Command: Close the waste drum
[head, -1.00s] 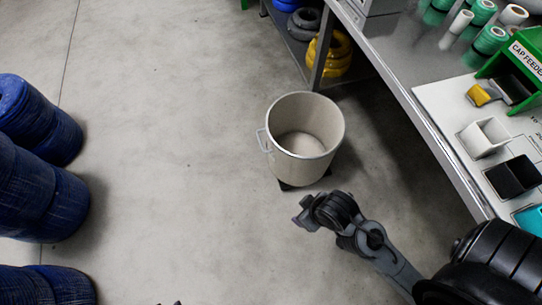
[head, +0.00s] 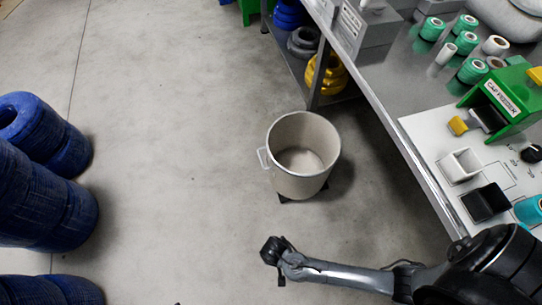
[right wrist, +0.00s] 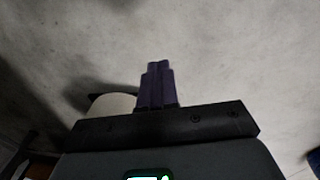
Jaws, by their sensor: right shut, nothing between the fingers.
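The waste drum (head: 298,184) is a pale beige, open-topped bin with a wire handle on its left side. It stands upright on a dark base on the floor, and its inside looks empty. No lid is on it. My right gripper (head: 281,280) hangs below and left of the drum in the head view, apart from it. Its purple fingers (right wrist: 157,86) are shut and empty in the right wrist view. A pale rounded shape, probably the drum (right wrist: 112,103), shows there behind my gripper, mostly hidden. My left gripper is not in view.
A steel workbench (head: 385,105) runs along the right, with a green cap feeder (head: 500,105), spools and small bins. A pale rounded object (head: 505,18) is cut off at its far end. Blue rolls (head: 45,195) stand at left. The middle floor is clear.

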